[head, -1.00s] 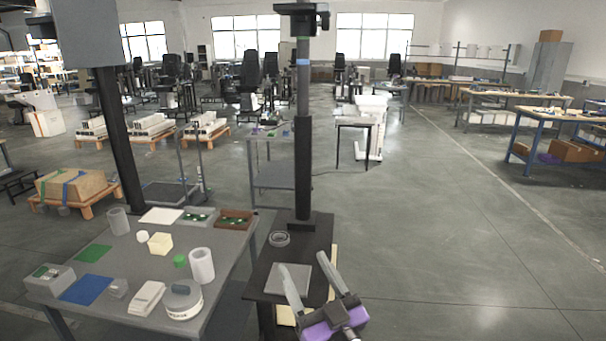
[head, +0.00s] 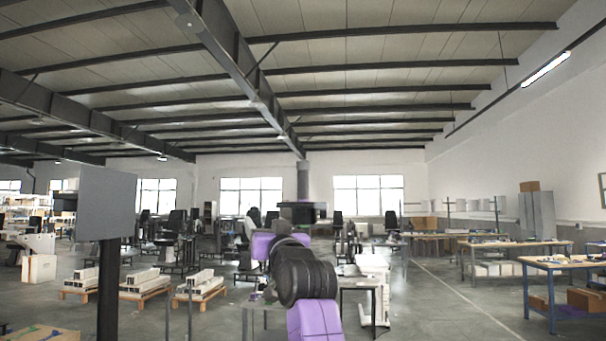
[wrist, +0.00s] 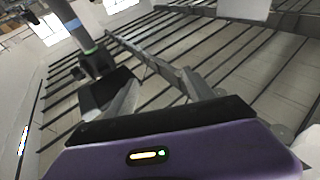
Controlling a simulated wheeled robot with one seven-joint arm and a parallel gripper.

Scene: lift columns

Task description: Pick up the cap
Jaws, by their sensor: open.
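In the head view my purple and dark arm is raised in the lower middle, and I cannot make out the fingers there.
A grey post with a blue band and a dark bracket (wrist: 97,65) stands close to my left finger in the wrist view. In the head view a grey panel on a dark post (head: 106,205) stands at left. Pallets of white parts (head: 142,282) and blue-framed benches (head: 556,265) lie farther off.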

